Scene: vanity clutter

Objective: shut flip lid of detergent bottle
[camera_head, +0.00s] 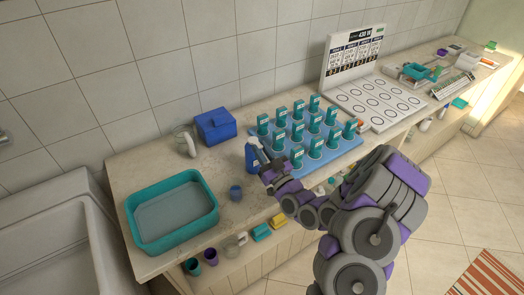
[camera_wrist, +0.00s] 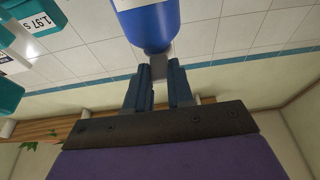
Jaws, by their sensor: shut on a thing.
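The detergent bottle, taken to be the blue bottle (camera_head: 251,158), stands on the counter left of the blue rack, close beside my gripper (camera_head: 260,150). In the wrist view, which looks upside down, its blue body with a white label edge (camera_wrist: 147,22) fills the top middle. A small grey part (camera_wrist: 159,68) at its narrow end sits between the fingers of my gripper (camera_wrist: 160,80). The jaws are shut on this grey part, which seems to be the cap or lid. Whether the lid is open or closed cannot be told.
A blue rack (camera_head: 333,152) with several teal-labelled items stands close right. A white board (camera_head: 378,100) stands behind right. Shelves below hold cups.

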